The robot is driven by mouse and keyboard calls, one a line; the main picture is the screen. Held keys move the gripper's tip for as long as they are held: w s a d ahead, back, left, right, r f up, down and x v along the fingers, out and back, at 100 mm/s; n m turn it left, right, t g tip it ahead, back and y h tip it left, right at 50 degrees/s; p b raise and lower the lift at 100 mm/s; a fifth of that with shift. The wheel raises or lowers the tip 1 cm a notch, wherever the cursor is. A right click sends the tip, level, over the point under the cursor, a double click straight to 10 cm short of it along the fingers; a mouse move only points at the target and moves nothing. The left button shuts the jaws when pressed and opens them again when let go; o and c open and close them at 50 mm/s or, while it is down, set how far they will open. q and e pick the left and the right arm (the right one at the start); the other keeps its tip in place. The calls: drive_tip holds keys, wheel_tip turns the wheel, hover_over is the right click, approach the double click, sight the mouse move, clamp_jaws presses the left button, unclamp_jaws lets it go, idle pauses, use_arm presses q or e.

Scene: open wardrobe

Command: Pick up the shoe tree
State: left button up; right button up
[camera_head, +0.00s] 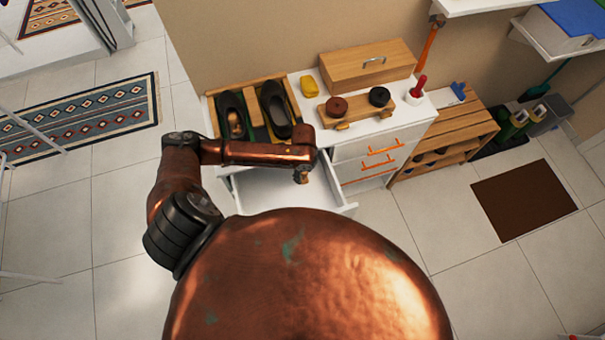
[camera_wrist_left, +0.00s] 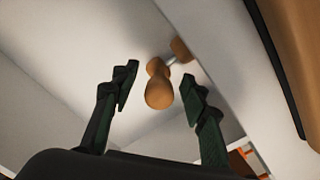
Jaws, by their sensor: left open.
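The shoe tree (camera_wrist_left: 160,88) is a wooden piece with a rounded end, a short metal rod and a smaller wooden knob. It lies in the open white drawer (camera_head: 258,190); in the head view my arm covers most of it, and a small brown part (camera_head: 301,177) shows under the arm's end. My left gripper (camera_wrist_left: 159,86) is open over the drawer, its two dark fingers on either side of the shoe tree, with gaps between; contact is not visible. In the head view its fingers are hidden. My right gripper is not in view.
Dark shoes (camera_head: 274,108) stand in a wooden tray on the cabinet top, the left one with a wooden piece inside. A wooden box (camera_head: 368,66), round brushes (camera_head: 380,96) and a yellow item (camera_head: 309,87) are nearby. A slatted wooden rack (camera_head: 455,130) stands to the right.

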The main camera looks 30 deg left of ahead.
use_arm(q)
drive_tip(key=shift+f, duration=0.2)
drive_tip(key=shift+c, duration=0.6)
drive_tip(key=c, duration=0.9)
drive_tip(key=shift+r, duration=0.1)
drive_tip(key=shift+c, duration=0.2)
